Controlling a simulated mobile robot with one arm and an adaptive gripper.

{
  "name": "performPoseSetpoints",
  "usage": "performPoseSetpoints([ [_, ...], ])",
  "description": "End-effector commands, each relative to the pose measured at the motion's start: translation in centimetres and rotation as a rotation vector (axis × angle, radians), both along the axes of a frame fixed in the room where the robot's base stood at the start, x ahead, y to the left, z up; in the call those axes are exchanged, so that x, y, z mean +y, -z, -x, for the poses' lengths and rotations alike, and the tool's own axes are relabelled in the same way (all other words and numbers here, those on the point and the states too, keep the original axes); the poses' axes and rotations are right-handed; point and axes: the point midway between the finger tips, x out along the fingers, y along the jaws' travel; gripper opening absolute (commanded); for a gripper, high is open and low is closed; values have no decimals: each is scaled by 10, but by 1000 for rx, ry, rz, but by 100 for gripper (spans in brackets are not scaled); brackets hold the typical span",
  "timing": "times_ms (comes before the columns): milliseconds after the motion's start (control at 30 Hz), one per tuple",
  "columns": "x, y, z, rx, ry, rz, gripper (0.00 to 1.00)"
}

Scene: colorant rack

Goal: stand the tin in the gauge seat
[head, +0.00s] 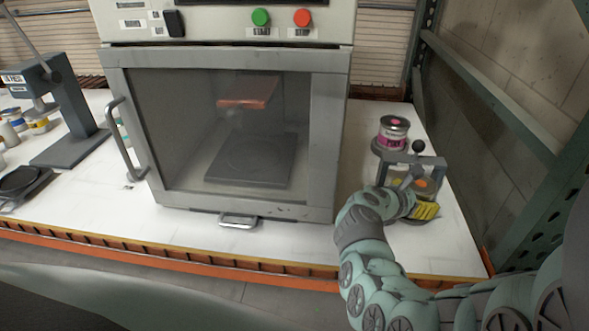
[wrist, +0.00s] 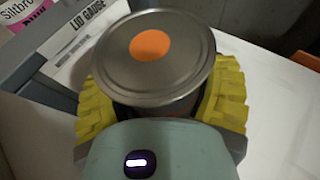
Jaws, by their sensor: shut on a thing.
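A metal tin (wrist: 185,72) with an orange dot on its lid is between the yellow pads of my gripper (wrist: 160,95) in the wrist view. The gripper is shut on it, and the lid looks level. In the head view the orange-dotted lid (head: 421,183) shows just above the yellow pads (head: 425,210), at the front of the grey lid gauge (head: 402,158) with its black knob. The gauge's label (wrist: 85,45) is beside the tin in the wrist view. I cannot see the tin's bottom or tell whether it touches the seat.
A pink-labelled tin (head: 393,135) stands at the back of the gauge. A glass-fronted cabinet (head: 230,125) fills the middle of the white bench, left of the gauge. A green rack upright (head: 500,110) bounds the right side. A grey press (head: 75,125) stands far left.

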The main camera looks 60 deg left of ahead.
Motion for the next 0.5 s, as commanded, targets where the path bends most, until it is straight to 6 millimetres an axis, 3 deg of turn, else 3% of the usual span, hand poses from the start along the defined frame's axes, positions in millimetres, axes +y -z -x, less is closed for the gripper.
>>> performPoseSetpoints([
  [33,0,1,0,-2,-1,1,30],
  [67,0,1,0,0,-1,0,78],
  [267,1,1,0,0,-1,0,99],
  [500,1,1,1,0,-2,0,100],
])
